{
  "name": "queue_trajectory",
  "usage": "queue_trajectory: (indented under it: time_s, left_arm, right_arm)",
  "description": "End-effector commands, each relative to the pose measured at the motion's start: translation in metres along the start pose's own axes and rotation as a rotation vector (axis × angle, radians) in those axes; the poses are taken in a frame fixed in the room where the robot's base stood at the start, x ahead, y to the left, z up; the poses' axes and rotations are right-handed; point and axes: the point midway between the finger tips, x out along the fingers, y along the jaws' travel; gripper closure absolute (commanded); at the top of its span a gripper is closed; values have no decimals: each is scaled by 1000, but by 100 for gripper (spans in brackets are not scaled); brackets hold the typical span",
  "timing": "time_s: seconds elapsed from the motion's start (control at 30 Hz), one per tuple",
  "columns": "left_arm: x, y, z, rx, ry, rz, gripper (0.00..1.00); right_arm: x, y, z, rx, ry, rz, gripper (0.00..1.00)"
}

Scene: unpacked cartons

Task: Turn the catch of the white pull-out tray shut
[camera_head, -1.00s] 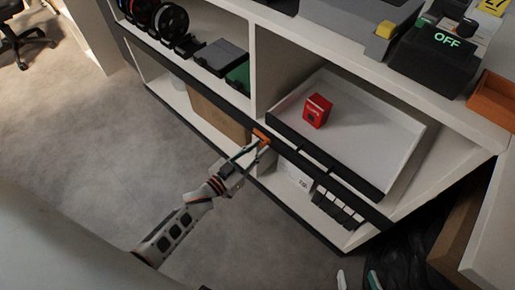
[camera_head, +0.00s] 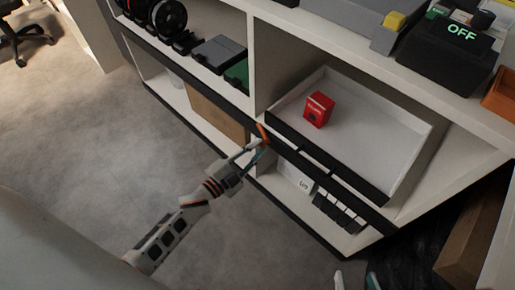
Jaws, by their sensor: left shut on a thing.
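The white pull-out tray (camera_head: 385,131) sits in the shelf unit, its dark front edge facing me. A red box (camera_head: 318,109) stands in it near the front left. The orange catch (camera_head: 263,132) is at the left end of the tray's front and slants steeply in the picture. My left gripper (camera_head: 262,149) is shut on the catch, its fingers covering the lower part. My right gripper (camera_head: 356,281) shows only as two separated fingertips at the bottom edge, open with nothing between them.
Dark spools (camera_head: 168,18) and dark boxes stand on the left shelf. A brown carton (camera_head: 218,112) is below them. Black-fronted items (camera_head: 338,211) sit under the tray. A dark device reading OFF (camera_head: 447,48) is on top.

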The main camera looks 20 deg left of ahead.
Motion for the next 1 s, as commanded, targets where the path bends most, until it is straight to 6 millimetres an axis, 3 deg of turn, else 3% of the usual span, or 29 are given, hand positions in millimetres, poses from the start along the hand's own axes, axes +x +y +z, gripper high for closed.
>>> queue_trajectory:
  time_s: [0.13, 0.5, 1.0]
  left_arm:
    - [-1, 4, 2, 135, -3, 3, 100]
    - [-1, 4, 2, 455, -2, 2, 100]
    - [0, 2, 1, 670, -2, 1, 100]
  right_arm:
    - [0, -2, 3, 15, -3, -5, 60]
    - [3, -8, -12, 53, 41, -20, 60]
    - [5, -25, -7, 162, 48, -42, 60]
